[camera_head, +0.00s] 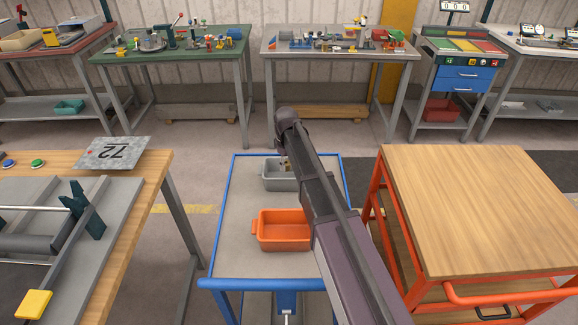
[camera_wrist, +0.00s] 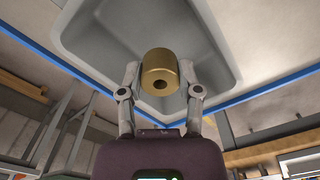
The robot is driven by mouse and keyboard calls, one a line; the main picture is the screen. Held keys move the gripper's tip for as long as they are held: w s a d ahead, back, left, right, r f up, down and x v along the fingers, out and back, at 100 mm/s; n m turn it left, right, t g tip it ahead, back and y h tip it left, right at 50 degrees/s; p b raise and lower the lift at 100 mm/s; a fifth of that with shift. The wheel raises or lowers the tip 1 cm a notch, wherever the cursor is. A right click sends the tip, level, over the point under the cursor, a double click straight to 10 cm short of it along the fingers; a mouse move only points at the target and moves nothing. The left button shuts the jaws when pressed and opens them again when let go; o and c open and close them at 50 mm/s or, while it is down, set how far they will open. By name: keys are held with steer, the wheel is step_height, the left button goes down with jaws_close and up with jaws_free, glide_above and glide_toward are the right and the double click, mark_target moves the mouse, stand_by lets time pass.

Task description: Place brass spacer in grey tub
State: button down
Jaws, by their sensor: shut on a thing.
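The brass spacer (camera_wrist: 160,73) is a short gold cylinder with a hole in its end. In the wrist view my gripper (camera_wrist: 160,77) is shut on it, one finger on each side. The grey tub (camera_wrist: 215,60) fills the view behind the spacer, and its inner floor and walls surround the spacer in the picture. I cannot tell how far the spacer is from the tub floor. In the head view the grey tub (camera_head: 271,178) stands at the far end of the blue-framed cart, partly hidden by my arm. The spacer shows there only as a small, unclear patch.
An orange tub (camera_head: 284,230) stands nearer on the same blue-framed cart (camera_head: 240,190). A wooden-topped orange cart (camera_head: 480,205) is to the right. A wooden bench (camera_head: 150,200) with a roller device is to the left. Workbenches with small parts line the back wall.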

mark_target(287, 163)
steer(key=shift+f+b, duration=0.6)
steer(key=shift+f, duration=0.05)
steer(key=shift+c, duration=1.5)
jaws_free()
steer(key=shift+r, duration=0.2)
step_height(287, 163, up, 13)
steer(key=p, duration=1.3)
steer(key=shift+s, duration=0.1)
steer(key=s+d+m, duration=0.5)
steer(key=s+d, duration=0.4)
steer(key=s, duration=0.3)
steer(key=s+d+m, duration=0.5)
steer(key=s+d, duration=0.3)
steer(key=s, duration=0.4)
steer(key=shift+s+d+m, duration=0.2)
steer(key=shift+d+m, duration=0.2)
